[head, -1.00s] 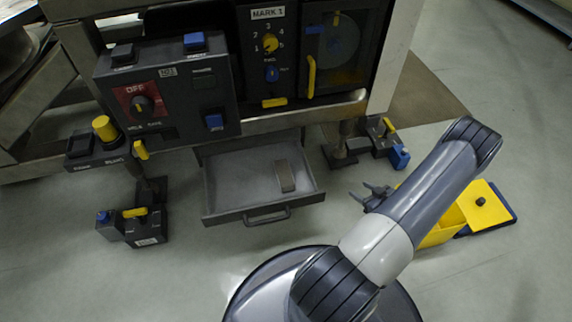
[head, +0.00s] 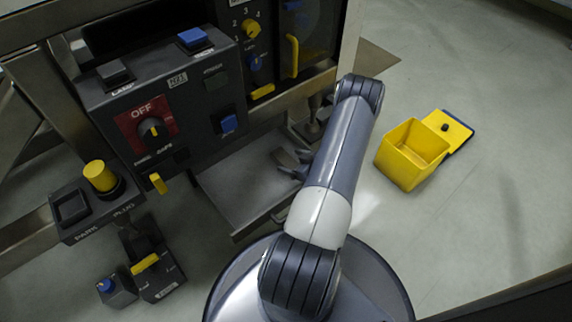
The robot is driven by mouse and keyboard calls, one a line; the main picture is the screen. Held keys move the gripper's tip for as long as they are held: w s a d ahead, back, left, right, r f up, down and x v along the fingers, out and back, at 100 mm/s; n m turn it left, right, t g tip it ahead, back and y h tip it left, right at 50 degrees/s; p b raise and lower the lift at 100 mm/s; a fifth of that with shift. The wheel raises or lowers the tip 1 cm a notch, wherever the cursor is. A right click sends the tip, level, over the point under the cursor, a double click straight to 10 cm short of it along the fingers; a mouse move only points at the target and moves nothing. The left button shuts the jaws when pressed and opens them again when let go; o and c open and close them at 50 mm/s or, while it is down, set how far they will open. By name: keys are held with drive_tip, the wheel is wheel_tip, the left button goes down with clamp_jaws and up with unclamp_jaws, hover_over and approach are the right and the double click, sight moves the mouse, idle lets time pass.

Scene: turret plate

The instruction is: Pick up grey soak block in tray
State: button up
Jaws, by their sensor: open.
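The grey soak block (head: 284,157) lies in the open drawer-like tray (head: 232,190) below the control panel. It is partly hidden by my gripper and arm. My gripper (head: 280,166) is open and empty, with its dark fingers over the tray's right part, close to the block. I cannot tell whether the fingers touch it or are above it.
A dark control box (head: 170,110) with a red OFF dial stands left of and above the tray. A yellow open bin (head: 412,152) with a lid sits on the floor to the right. Dark pedal-like boxes (head: 150,262) stand at lower left.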

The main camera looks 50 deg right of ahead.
drive_tip(key=shift+x, duration=1)
drive_tip(key=c, duration=1.2)
drive_tip(key=shift+r, duration=0.15)
drive_tip(key=shift+c, duration=0.2)
